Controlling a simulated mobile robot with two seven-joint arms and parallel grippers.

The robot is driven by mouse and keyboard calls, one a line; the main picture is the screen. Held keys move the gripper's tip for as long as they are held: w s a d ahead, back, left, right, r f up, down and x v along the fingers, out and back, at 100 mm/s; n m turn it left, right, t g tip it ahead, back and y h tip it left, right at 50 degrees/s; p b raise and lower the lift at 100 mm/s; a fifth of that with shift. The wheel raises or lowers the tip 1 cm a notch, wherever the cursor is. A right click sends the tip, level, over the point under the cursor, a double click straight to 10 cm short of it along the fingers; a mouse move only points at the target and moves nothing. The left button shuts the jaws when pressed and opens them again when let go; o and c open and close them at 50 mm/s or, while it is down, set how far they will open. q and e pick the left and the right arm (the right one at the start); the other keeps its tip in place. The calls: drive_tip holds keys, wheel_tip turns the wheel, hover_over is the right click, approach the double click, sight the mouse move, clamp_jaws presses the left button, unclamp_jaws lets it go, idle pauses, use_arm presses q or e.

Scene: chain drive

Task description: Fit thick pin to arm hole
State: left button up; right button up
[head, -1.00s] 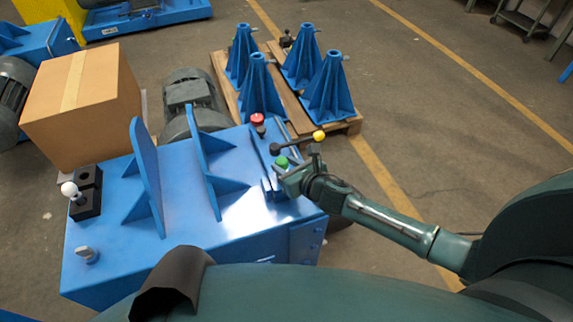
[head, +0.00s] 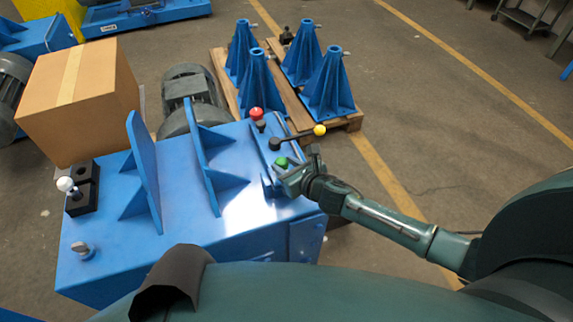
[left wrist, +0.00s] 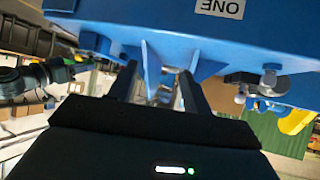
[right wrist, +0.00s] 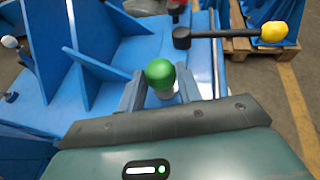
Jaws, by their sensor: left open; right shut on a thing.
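A green-knobbed pin (head: 281,162) is between the fingers of my right gripper (head: 284,174), at the right end of the blue machine. In the right wrist view its green ball (right wrist: 160,73) and pale shank show between the right fingers (right wrist: 160,92); its lower end is hidden. A dark arm with a yellow ball (head: 319,130) lies just beyond it and also shows in the right wrist view (right wrist: 220,34). I cannot make out a hole in it. My left gripper (left wrist: 158,88) is open and empty, below blue structure in its wrist view.
A red knob (head: 257,113) stands beyond the arm. Two upright blue plates (head: 203,160) rise from the blue top (head: 185,235). A white-knobbed pin (head: 66,184) is in a black block (head: 83,200) at left. A carton (head: 85,100) and blue stands (head: 328,85) lie behind.

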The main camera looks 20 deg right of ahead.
use_arm(q)
wheel_tip(320, 180, down, 2)
drive_tip(key=shift+w+f, duration=0.1)
use_arm(e)
drive_tip(key=shift+f, duration=0.4)
use_arm(q)
drive_tip(key=shift+d, duration=0.1)
use_arm(e)
drive_tip(key=o, duration=1.2)
drive_tip(key=shift+o, duration=0.2)
drive_tip(key=shift+s+d+r, duration=0.15)
drive_tip(key=shift+s, duration=0.25)
use_arm(q)
drive_tip(key=shift+h, duration=0.4)
drive_tip(key=r, duration=0.2)
drive_tip(key=d+r+p, duration=0.1)
drive_tip(key=r, duration=0.1)
drive_tip(key=shift+w+r, duration=0.1)
use_arm(e)
drive_tip(key=v, duration=1.2)
drive_tip(key=shift+r, duration=0.3)
drive_tip(key=shift+s, duration=0.1)
